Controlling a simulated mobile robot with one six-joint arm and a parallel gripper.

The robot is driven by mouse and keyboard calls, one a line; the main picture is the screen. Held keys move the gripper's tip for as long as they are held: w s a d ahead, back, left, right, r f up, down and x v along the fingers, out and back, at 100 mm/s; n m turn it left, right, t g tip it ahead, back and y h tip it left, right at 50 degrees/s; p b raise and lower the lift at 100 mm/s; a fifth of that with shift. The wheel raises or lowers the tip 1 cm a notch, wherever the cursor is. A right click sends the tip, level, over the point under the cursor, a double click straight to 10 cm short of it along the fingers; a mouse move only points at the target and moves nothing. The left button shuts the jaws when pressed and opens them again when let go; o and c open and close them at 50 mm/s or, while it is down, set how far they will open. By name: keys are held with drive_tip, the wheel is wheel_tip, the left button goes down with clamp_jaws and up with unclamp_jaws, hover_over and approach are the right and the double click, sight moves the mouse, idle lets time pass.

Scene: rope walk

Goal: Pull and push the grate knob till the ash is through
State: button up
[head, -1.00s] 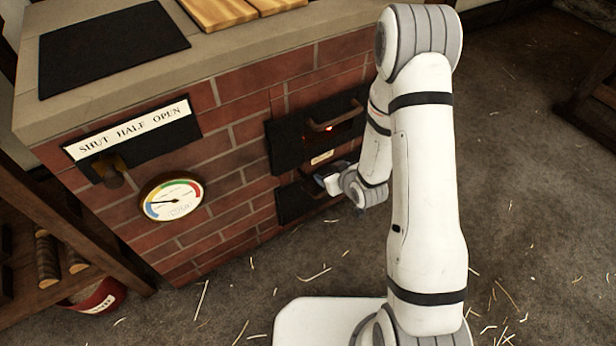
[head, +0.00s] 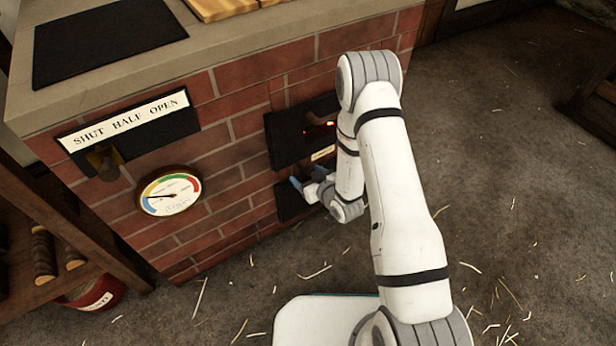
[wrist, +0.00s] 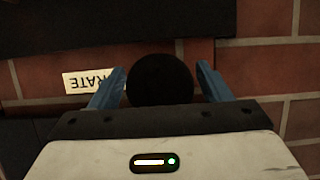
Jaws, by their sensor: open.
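The grate knob (wrist: 160,80) is a round black knob. In the wrist view it appears between the two blue fingers of my gripper, close to both. I cannot tell whether either finger touches it or how deep it sits between them. My gripper (head: 307,181) is open at the lower part of the brick stove front. The grate label (wrist: 88,82) shows upside down, partly covered by the left finger. In the head view my gripper and arm hide the knob. No ash can be made out.
The black fire door (head: 288,142), with a red glow, is just above my gripper. A lower black door (head: 290,203) is beside it. A dial gauge (head: 170,190) and a SHUT HALF OPEN plate (head: 130,117) are at left. The straw-strewn floor (head: 520,210) is open at right.

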drive_tip(key=shift+w+a+f, duration=0.15)
drive_tip(key=shift+w, duration=0.15)
drive_tip(key=shift+c, duration=0.5)
